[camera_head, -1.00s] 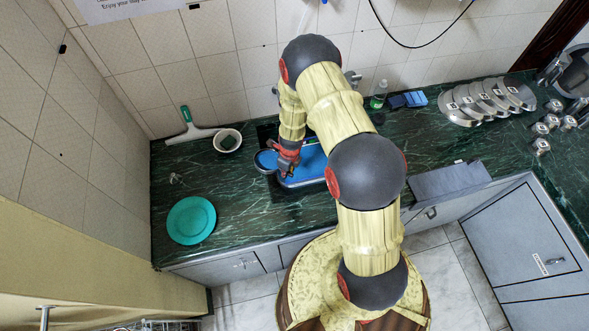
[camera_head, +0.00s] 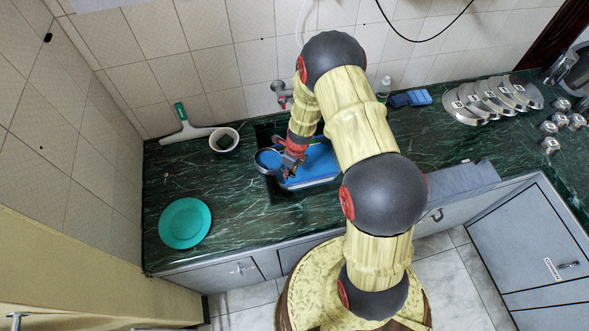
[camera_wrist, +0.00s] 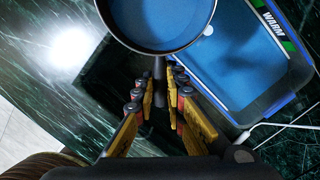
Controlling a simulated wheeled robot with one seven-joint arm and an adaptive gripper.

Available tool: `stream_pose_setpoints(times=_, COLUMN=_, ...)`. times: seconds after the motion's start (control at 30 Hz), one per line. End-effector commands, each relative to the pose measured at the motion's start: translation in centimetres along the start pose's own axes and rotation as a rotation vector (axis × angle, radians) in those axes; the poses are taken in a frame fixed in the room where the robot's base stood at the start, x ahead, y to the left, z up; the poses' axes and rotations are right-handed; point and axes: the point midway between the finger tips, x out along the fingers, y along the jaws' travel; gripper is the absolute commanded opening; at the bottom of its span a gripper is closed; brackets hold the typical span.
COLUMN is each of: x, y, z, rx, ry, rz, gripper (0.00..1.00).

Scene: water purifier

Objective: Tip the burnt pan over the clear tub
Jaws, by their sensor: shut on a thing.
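The pan (camera_wrist: 160,20) has a dark rim and a blue-looking inside, and its dark handle runs down between my fingers. My gripper (camera_wrist: 161,82) is shut on that handle. In the head view the pan (camera_head: 268,159) is just left of my gripper (camera_head: 291,163), at the tub's left edge. The tub (camera_head: 322,172) looks blue inside, with a blue rim. In the wrist view the tub (camera_wrist: 240,70) carries a "WARM" label and lies to the right of the pan, which overlaps its upper left side. My arm hides part of the tub in the head view. I see nothing pouring.
A dark sink opening (camera_wrist: 105,85) lies beside the tub. A faucet (camera_head: 282,94) is behind. Blue sponges (camera_head: 411,98) and lids (camera_head: 490,100) are right.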

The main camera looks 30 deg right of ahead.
Motion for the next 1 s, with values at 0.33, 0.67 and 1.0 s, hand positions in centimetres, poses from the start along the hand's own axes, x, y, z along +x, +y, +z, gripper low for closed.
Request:
stream_pose_setpoints(times=0.33, x=0.30, y=-0.38, z=-0.16, rx=0.003, ry=-0.018, rz=0.025, gripper=0.00)
stream_pose_setpoints(times=0.67, x=0.46, y=-0.64, z=-0.36, rx=0.006, ry=-0.035, rz=0.052, gripper=0.00)
stream_pose_setpoints(times=1.0, x=0.69, y=-1.02, z=-0.59, rx=0.010, ry=-0.053, rz=0.081, gripper=0.00)
